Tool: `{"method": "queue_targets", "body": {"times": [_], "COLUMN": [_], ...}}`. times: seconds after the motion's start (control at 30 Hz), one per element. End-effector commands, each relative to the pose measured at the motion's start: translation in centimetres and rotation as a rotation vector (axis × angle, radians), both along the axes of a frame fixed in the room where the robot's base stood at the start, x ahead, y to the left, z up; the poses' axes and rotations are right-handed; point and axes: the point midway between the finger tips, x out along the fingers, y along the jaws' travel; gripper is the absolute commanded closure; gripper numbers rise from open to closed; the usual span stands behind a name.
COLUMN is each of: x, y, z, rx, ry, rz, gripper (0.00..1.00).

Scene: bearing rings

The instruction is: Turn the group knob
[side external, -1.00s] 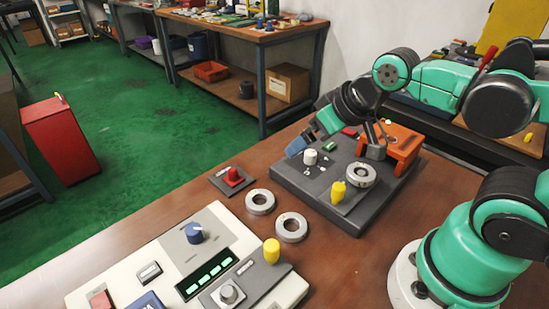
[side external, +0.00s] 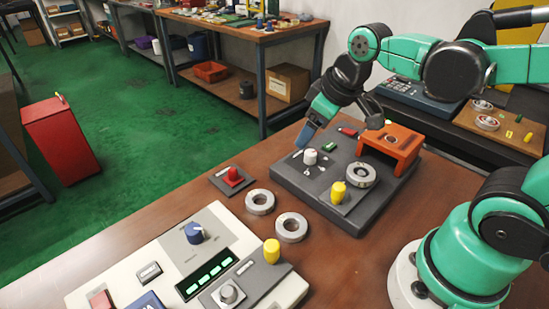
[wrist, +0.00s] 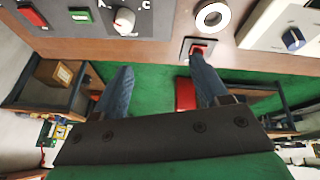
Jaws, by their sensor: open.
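An orange bracket (side external: 392,146), a bearing ring (side external: 361,175) and a yellow knob (side external: 338,192) share the panel. Two rings (side external: 291,227) and a red button (side external: 233,175) lie on the table nearby. A white console (side external: 150,256) with a blue knob (side external: 194,232) is at front left.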

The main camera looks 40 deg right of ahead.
Motion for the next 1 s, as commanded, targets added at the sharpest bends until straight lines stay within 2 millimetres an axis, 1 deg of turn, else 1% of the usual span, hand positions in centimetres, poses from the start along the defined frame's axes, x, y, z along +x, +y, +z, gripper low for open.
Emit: {"method": "queue_targets", "body": {"times": [0.03,0.2,0.3,0.43,0.53,0.67,1.0], "x": [0.8,2.7,3.5,4.1,4.3,4.3,4.2], "y": [-0.7,-3.0,-4.3,-5.4,-5.8,-5.9,-5.8], "z": [-0.1,-1.5,-2.7,-3.9,-4.4,-5.2,-9.2], "rx": [-0.028,-0.091,-0.097,-0.090,-0.083,-0.080,-0.081], "ry": [0.054,0.251,0.341,0.414,0.442,0.453,0.451], "rz": [0.054,0.292,0.419,0.541,0.593,0.614,0.614], "gripper": [0.33,0.33,0.33,0.33,0.33,0.33,0.33]}}
